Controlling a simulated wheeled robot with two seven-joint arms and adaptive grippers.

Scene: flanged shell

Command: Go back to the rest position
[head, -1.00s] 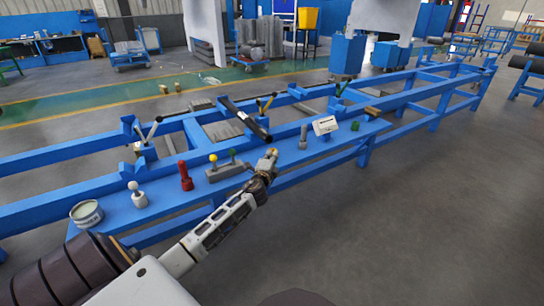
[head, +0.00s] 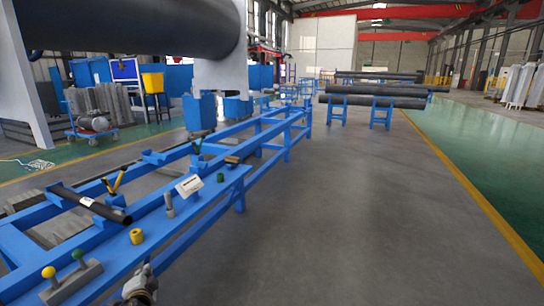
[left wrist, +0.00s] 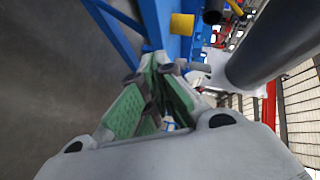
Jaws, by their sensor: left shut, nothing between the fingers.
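My left gripper (head: 140,288) shows at the bottom edge of the head view, in front of the blue bench. In the left wrist view its green-padded fingers (left wrist: 152,100) are together with nothing between them. My right gripper is not in view.
The blue bench (head: 205,205) runs along the left. A black pipe (head: 92,203), a grey pin (head: 169,204), a white card (head: 190,186), a green ring (head: 220,177) and a grey knobbed block (head: 72,285) are on it. The floor (head: 340,220) to the right is clear.

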